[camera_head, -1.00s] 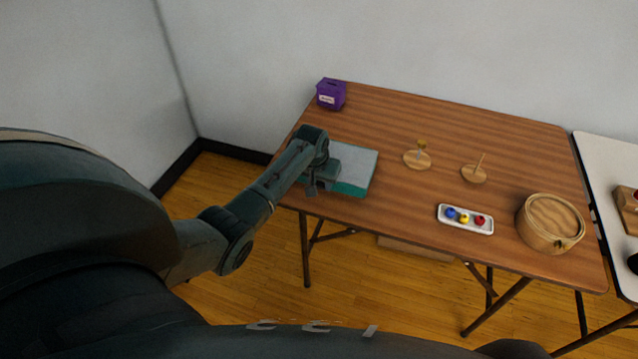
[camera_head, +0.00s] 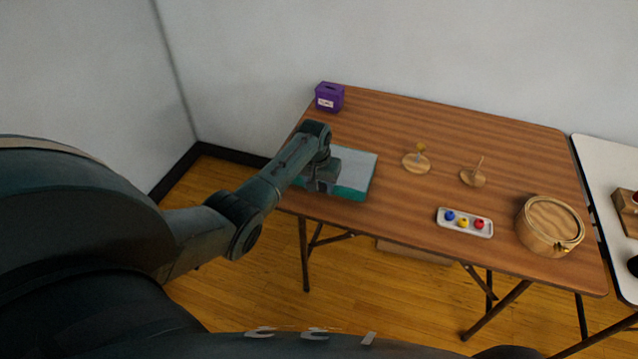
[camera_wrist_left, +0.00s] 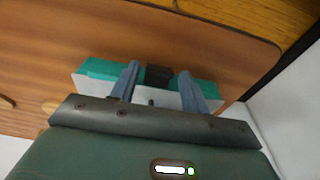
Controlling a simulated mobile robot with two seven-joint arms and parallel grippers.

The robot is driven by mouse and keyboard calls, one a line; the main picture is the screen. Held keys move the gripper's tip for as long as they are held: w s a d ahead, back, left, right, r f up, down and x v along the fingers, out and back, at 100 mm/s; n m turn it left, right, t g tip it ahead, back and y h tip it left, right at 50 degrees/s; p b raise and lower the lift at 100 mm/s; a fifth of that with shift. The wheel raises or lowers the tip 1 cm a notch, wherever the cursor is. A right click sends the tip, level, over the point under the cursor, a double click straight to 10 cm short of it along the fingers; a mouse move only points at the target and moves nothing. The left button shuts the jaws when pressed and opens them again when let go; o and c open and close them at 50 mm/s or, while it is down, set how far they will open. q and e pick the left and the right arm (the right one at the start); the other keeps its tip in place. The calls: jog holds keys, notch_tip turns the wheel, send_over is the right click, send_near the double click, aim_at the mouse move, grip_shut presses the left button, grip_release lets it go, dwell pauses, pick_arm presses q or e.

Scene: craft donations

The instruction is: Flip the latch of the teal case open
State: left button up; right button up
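The teal case (camera_head: 352,191) lies at the left front of the brown table, with a pale grey top and teal sides. My left gripper (camera_head: 318,187) is at its front left part, and my arm hides much of that side. In the left wrist view, my left gripper (camera_wrist_left: 158,80) is open, its two fingers apart over the case (camera_wrist_left: 98,68). A dark latch (camera_wrist_left: 158,75) on the teal side shows between the fingertips; I cannot tell whether they touch it. My right gripper is not in view.
A purple box (camera_head: 329,97) stands at the back left of the table (camera_head: 475,130). Two wooden stands (camera_head: 416,163), (camera_head: 473,179), a white tray (camera_head: 449,228) with coloured balls and a round wooden container (camera_head: 548,224) lie to the right. A white table (camera_head: 607,175) stands beyond.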

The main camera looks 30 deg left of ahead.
pick_arm(q)
jog(key=shift+o, duration=0.7)
jog(key=shift+r, duration=0.55)
notch_tip(320, 180, up, 12)
jog(key=s, duration=0.2)
jog(key=shift+d, duration=0.25)
jog(key=shift+f, duration=0.1)
